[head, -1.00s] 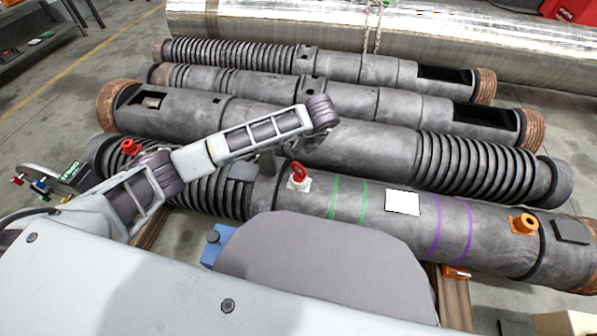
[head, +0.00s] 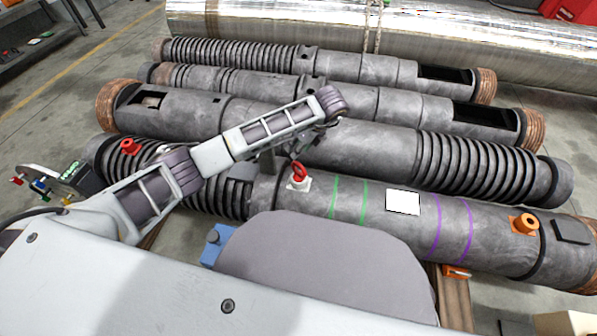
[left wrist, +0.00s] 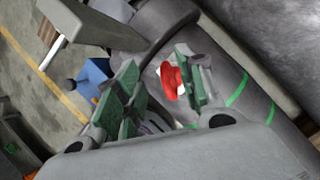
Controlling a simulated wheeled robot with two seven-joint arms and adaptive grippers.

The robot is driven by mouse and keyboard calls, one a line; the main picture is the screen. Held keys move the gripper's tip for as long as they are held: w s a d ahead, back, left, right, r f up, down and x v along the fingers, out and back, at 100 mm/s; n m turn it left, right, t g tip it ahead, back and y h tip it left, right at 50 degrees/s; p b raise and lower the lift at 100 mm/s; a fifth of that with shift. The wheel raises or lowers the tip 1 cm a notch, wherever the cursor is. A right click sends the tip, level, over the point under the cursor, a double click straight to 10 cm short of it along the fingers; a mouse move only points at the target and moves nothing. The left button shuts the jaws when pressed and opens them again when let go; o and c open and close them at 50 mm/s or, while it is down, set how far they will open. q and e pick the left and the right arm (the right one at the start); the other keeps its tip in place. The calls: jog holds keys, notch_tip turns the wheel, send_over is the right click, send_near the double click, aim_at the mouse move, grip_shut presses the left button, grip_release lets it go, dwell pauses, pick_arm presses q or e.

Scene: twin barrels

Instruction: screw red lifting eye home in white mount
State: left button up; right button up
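The red lifting eye (head: 299,172) stands in the white mount (head: 299,184) on the near barrel. From here I cannot tell how deep its thread sits. My left gripper (head: 306,150) hangs from the wrist just above and behind the eye, partly hidden by the arm. In the left wrist view its green-padded fingers (left wrist: 158,88) are spread apart. The red lifting eye (left wrist: 172,77) shows in the space between them, closer to the right finger. No grip on it is visible. My right gripper is in neither view.
The near barrel carries green and purple bands, a white plate (head: 402,202) and an orange fitting (head: 523,224). Another red fitting (head: 129,147) sits at its left end. A blue item (head: 216,246) is at its near side. More barrels lie behind.

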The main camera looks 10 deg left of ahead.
aim_at(299, 165)
pick_arm(q)
jog(key=shift+f+b, duration=2.65)
jog(key=shift+f, duration=2.45)
jog(key=shift+r, duration=0.1)
grip_shut()
